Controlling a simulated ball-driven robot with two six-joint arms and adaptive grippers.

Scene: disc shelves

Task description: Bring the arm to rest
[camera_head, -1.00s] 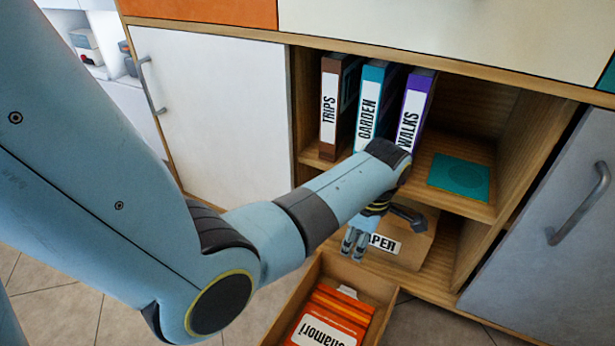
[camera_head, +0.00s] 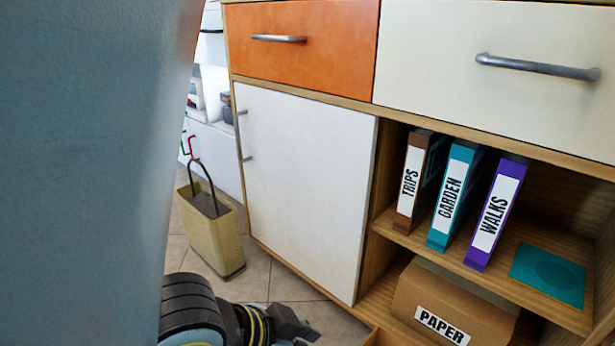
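My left arm's large blue link fills the left side of the head view. My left gripper (camera_head: 290,325) shows only in part at the bottom, low in front of the white cabinet door (camera_head: 295,180), over the tiled floor. Its fingertips are too small and cut off to tell whether they are open or shut. I see nothing held in the part that shows. My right gripper is out of view.
Binders TRIPS (camera_head: 411,180), GARDEN (camera_head: 454,195) and WALKS (camera_head: 497,213) stand on the shelf beside a teal square (camera_head: 547,275). A PAPER box (camera_head: 455,300) sits below. A tan bag (camera_head: 212,232) stands on the floor. Orange (camera_head: 300,62) and cream (camera_head: 500,95) drawers are above.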

